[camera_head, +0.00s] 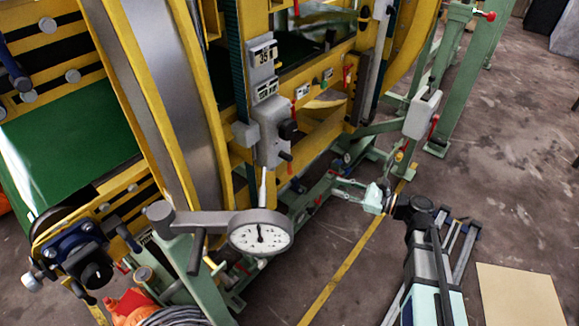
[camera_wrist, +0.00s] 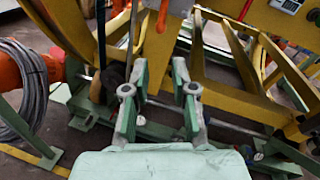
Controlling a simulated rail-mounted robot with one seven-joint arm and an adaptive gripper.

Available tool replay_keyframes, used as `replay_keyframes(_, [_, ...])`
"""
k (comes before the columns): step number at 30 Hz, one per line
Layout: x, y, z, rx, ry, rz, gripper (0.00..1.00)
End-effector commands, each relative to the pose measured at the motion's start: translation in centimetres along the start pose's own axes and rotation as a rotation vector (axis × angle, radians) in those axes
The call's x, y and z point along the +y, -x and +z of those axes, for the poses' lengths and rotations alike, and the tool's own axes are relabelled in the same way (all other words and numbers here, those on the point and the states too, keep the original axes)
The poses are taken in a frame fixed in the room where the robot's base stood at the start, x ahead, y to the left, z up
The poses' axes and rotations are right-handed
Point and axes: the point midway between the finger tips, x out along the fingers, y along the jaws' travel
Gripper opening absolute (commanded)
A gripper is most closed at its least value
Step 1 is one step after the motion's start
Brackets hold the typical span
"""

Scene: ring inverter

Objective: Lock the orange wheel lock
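I cannot clearly pick out the orange wheel lock in either view. A small orange-red part (camera_wrist: 121,20) shows on the yellow frame beyond my fingers in the wrist view, but I cannot tell whether it is the lock. My gripper (camera_head: 342,187), pale green, is low beside the machine's green base in the head view. In the wrist view its two fingers (camera_wrist: 160,72) stand apart with a clear gap, and nothing is held between them. The yellow ring frame (camera_wrist: 262,100) lies ahead and to the right of the fingers.
A dial gauge (camera_head: 260,234) and a grey box with a lever (camera_head: 272,130) are on the machine. An orange object with a coiled cable (camera_wrist: 30,85) is at left in the wrist view. Green beams (camera_head: 460,80) stand right of the machine. Open floor (camera_head: 510,190) lies right.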

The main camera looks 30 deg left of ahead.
Motion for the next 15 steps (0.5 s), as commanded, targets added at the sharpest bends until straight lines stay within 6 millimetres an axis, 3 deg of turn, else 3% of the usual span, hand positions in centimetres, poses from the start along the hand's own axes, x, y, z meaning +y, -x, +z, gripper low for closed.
replay_keyframes(3, [-0.4,0.1,1.2,-0.062,-0.136,-0.018,0.26])
replay_keyframes(8, [-0.4,-0.3,1.2,-0.062,-0.199,-0.014,0.26])
replay_keyframes(15, [-0.4,-3.1,1.4,-0.061,-0.200,-0.010,0.26])
